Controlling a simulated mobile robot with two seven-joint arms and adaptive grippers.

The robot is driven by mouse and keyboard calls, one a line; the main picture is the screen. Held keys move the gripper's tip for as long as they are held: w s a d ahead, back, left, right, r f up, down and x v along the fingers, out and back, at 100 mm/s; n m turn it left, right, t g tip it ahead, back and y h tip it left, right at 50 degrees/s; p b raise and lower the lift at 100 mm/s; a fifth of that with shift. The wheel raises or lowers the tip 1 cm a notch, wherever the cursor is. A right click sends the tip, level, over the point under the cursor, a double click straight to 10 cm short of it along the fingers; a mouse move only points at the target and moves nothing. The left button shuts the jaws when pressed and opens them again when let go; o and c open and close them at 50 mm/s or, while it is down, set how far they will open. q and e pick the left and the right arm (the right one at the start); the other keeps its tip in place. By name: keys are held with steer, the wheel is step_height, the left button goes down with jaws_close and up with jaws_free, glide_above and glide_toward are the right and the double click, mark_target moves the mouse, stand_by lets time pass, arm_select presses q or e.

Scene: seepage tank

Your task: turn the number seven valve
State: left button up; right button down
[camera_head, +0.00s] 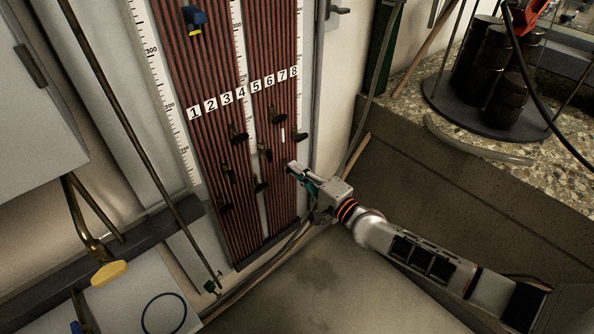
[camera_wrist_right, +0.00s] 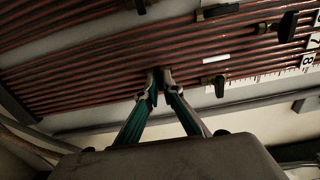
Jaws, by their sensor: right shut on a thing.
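The numbered tube board (camera_head: 212,150) carries labels 1 to 8, with several dark valves below them. My right gripper (camera_head: 292,168) reaches the board's right side from the lower right. Its fingers are shut on a small dark valve handle roughly in line with label 7 (camera_head: 282,74), which I take as the number seven valve. The fingertips cover most of that valve. In the right wrist view the teal-and-grey fingers (camera_wrist_right: 160,80) close together at the tubes. Another valve (camera_wrist_right: 217,84) stands to their right, apart from them. My left gripper is not in view.
A neighbouring valve (camera_head: 299,136) sits just above my right gripper, and another valve (camera_head: 265,152) is to its left. A grey rail runs along the board's right edge. Black weights (camera_head: 487,70) stand on a round plate at upper right. A yellow-handled tap (camera_head: 109,273) is at lower left.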

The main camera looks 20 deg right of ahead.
steer(key=shift+f, duration=0.1)
steer(key=c, duration=2.2)
jaws_free()
steer(key=shift+s, duration=0.15)
steer(key=v, duration=1.1)
steer(key=shift+s+d, duration=0.15)
steer(key=shift+s, duration=0.25)
